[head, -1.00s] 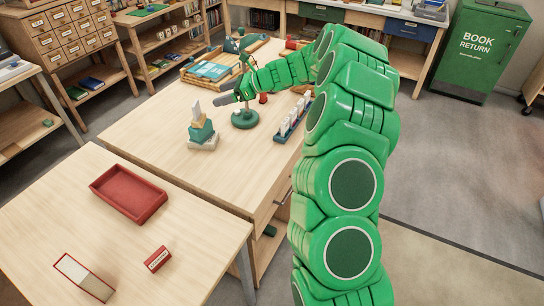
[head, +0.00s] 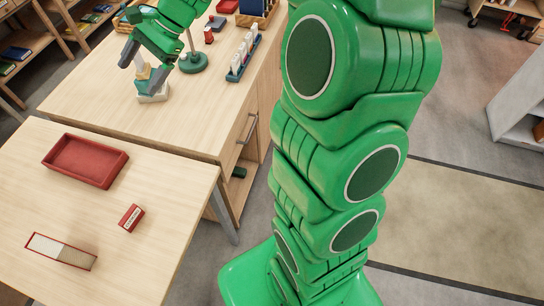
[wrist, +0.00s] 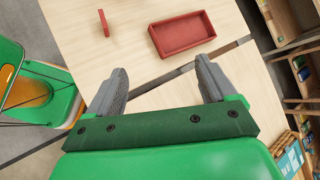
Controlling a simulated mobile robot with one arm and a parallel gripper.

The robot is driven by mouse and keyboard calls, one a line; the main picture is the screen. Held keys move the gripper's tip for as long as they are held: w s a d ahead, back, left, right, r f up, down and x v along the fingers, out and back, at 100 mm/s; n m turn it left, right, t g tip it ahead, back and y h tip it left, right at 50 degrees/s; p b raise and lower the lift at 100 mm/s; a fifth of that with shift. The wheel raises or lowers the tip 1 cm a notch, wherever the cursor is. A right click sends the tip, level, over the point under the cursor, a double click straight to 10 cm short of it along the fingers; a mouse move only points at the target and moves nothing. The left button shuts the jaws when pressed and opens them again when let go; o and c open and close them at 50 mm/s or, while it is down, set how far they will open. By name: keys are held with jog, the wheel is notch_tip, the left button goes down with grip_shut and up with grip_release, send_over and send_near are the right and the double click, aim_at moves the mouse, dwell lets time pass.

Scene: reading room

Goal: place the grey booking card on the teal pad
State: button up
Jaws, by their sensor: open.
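My gripper (head: 124,80) is open, with nothing between its fingers. In the wrist view its two grey fingers (wrist: 163,75) are spread wide above the gap between two tables. I cannot pick out the grey booking card or the teal pad with certainty. A rack (head: 241,68) on the far table holds several white upright cards.
On the near table are a red tray (head: 104,177), a small red labelled block (head: 131,217) and a red-edged strip, partly pale grey (head: 77,257). The tray also shows in the wrist view (wrist: 182,36). A green lamp base (head: 193,63) stands right of my gripper.

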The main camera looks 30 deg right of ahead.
jog(key=s+d+n+h, duration=0.3)
jog(key=s+d, duration=0.2)
jog(key=s, duration=0.6)
jog(key=s+d+f+n+g+h, duration=0.1)
jog(key=s+d+n+h, duration=0.2)
jog(key=s, duration=0.8)
jog(key=s+d+f+n+h, duration=0.1)
jog(key=s+d+n+h, duration=0.2)
jog(key=s, duration=0.8)
jog(key=d+n, duration=0.2)
jog(key=d, duration=0.1)
jog(key=shift+s+d, duration=0.3)
jog(key=shift+s, duration=0.05)
